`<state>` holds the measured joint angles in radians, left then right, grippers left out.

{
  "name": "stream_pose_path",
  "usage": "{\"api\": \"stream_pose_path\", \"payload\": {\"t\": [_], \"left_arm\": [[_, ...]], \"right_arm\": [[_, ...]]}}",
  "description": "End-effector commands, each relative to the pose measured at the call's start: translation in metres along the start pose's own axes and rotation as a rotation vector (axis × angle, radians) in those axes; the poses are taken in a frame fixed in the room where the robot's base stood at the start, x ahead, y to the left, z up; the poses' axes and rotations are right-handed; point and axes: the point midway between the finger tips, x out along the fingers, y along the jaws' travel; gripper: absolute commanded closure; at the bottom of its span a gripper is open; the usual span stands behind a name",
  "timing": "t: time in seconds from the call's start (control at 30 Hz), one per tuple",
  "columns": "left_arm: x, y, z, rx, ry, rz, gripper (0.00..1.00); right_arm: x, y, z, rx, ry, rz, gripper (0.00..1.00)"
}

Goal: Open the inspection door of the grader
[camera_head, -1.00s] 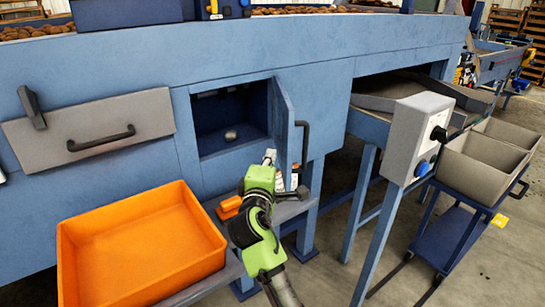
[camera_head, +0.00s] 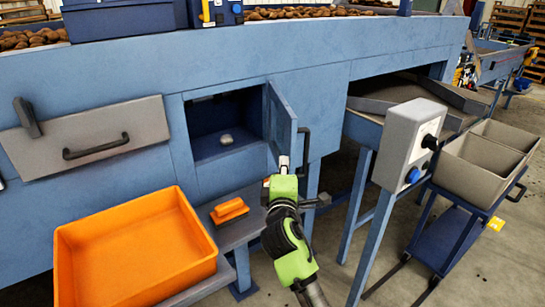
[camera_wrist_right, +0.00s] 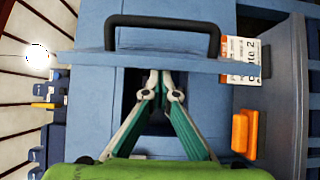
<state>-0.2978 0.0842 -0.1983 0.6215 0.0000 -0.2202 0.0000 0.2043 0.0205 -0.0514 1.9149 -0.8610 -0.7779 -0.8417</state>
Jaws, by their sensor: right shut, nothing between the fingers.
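The inspection door (camera_head: 281,122) is a blue panel hinged at the right side of a square opening (camera_head: 205,118) in the grader's blue wall. It stands ajar, swung outward, with its inner face showing. Its black bar handle (camera_head: 306,145) is on the outer side. My right gripper (camera_head: 284,162) is shut and empty, at the lower part of the door on its inner side. In the right wrist view its fingertips (camera_wrist_right: 160,78) meet close to the door's edge (camera_wrist_right: 190,63), with the handle beyond it; contact cannot be told. My left gripper is not in view.
An orange bin (camera_head: 205,225) stands at the left, beside an orange object (camera_head: 229,210) on a low shelf. A grey panel with a handle (camera_head: 95,135) is on the wall. A grey control box (camera_head: 405,140) and a cart (camera_head: 450,235) stand at the right.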

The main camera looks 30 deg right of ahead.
Motion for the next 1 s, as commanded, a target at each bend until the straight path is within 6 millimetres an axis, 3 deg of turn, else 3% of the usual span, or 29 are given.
{"api": "stream_pose_path", "payload": {"t": [0.03, 0.2, 0.53, 1.0], "left_arm": [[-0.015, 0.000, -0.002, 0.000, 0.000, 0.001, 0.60], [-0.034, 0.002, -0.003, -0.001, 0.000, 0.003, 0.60], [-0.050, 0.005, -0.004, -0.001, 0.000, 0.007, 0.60], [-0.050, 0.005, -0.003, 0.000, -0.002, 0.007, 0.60]], "right_arm": [[0.001, 0.007, 0.011, -0.009, 0.020, 0.000, 1.00], [0.006, 0.006, 0.035, -0.011, 0.100, 0.003, 1.00], [0.024, 0.004, 0.085, -0.002, 0.158, 0.003, 1.00], [0.026, 0.004, 0.090, 0.002, 0.158, 0.004, 1.00]]}}
